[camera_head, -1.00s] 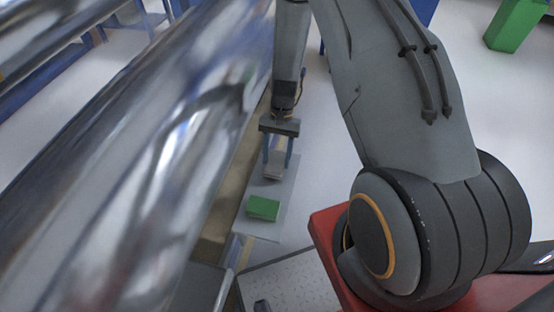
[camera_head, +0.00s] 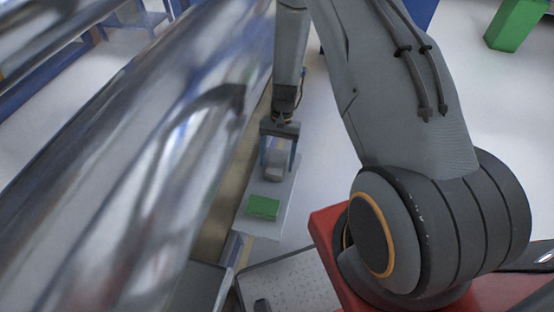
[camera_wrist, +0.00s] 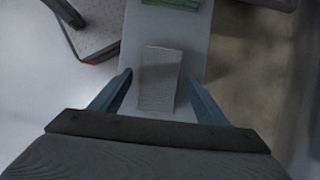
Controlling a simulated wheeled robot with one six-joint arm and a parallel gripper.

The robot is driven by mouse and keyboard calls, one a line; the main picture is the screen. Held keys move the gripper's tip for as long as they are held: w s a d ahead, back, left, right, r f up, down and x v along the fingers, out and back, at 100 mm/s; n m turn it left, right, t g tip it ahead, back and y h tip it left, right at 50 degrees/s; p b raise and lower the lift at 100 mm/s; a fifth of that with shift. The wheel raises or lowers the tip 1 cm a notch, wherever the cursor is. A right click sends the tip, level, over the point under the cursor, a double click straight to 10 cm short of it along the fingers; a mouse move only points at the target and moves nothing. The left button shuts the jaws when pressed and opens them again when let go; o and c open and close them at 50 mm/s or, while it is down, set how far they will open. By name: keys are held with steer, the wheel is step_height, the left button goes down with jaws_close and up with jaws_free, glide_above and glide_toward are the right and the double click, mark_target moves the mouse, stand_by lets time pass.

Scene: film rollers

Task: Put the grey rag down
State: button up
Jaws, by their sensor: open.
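The grey rag (camera_head: 275,164) is a small light-grey block shape on a narrow pale shelf (camera_head: 279,195) beside the big shiny roller. In the wrist view the grey rag (camera_wrist: 159,79) lies flat on the shelf, ahead of and between my fingers. My gripper (camera_head: 278,165) points down over the shelf at the rag. In the wrist view my gripper (camera_wrist: 160,88) has its two blue fingers wide apart, with a gap on each side of the rag.
A green rag or block (camera_head: 263,208) lies on the same shelf, nearer the robot; it also shows at the top of the wrist view (camera_wrist: 172,3). The shiny roller (camera_head: 130,170) fills the left side. A green bin (camera_head: 515,24) stands far right on open floor.

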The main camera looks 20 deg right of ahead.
steer(key=b+v, duration=0.2)
steer(key=v, duration=1)
steer(key=s+a+r+n+t+h, duration=0.1)
steer(key=s+r+n, duration=0.5)
steer(key=s+r, duration=1.1)
step_height(320, 180, up, 3)
steer(key=t+h, duration=0.1)
steer(key=t, duration=0.1)
steer(key=shift+s+a+t+h, duration=0.3)
steer(key=shift+s+t, duration=0.1)
steer(key=shift+p, duration=0.3)
